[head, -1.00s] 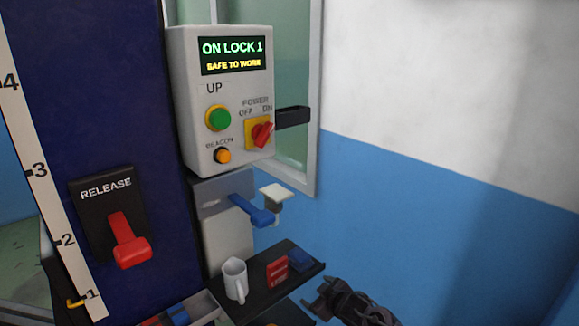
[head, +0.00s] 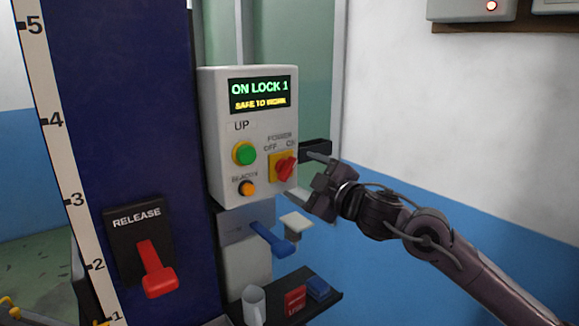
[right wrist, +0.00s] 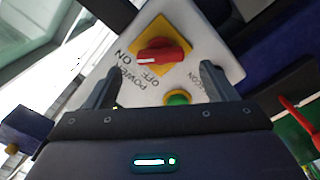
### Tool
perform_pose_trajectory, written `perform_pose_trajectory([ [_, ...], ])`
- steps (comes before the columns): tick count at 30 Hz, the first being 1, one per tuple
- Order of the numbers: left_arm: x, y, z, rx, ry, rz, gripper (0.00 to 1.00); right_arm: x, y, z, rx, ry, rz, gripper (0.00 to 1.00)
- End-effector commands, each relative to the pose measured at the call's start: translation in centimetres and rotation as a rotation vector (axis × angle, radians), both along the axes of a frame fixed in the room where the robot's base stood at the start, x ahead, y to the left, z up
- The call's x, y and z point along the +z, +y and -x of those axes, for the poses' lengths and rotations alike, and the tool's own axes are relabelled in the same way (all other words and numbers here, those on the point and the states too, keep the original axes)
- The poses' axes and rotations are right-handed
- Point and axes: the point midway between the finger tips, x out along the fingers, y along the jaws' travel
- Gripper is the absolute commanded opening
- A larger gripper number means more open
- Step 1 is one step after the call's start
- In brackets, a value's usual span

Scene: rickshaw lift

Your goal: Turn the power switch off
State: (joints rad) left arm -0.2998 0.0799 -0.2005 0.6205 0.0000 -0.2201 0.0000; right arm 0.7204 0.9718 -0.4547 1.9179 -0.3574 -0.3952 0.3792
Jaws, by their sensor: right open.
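The power switch (head: 285,168) is a red rotary knob on a yellow plate, low on the right of the grey control box (head: 215,150). OFF and ON are printed above it, and the knob is tilted toward ON. My right gripper (head: 311,177) is open and empty, just right of the switch, with its fingers pointing left at the box. In the right wrist view the red knob (right wrist: 163,57) shows beyond and between the two open fingers (right wrist: 160,88), apart from them. My left gripper is not in view.
The box has a lit display (head: 260,93), a green UP button (head: 244,153) and an orange beacon button (head: 247,188). Below are a blue lever (head: 272,240) and a shelf (head: 330,303) with a mug (head: 253,304). A red release lever (head: 155,270) is on the blue column.

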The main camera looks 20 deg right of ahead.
Motion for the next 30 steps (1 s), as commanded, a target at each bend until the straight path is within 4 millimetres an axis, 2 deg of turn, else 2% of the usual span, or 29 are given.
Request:
perform_pose_trajectory([
  [3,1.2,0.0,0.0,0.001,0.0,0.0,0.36,0.5,0.8,-2.0,0.001,-0.001,-0.004,0.78],
  [9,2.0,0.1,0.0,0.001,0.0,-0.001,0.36,0.3,1.6,-4.5,0.0,-0.001,-0.002,0.78],
  [14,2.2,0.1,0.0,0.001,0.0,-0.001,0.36,0.1,2.0,-5.3,0.001,0.0,0.0,0.78],
  [21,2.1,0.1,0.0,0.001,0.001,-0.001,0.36,0.0,2.0,-5.4,0.0,0.0,0.001,0.78],
  [30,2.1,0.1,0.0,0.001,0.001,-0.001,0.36,0.0,2.0,-5.4,0.0,0.0,0.0,0.39],
])
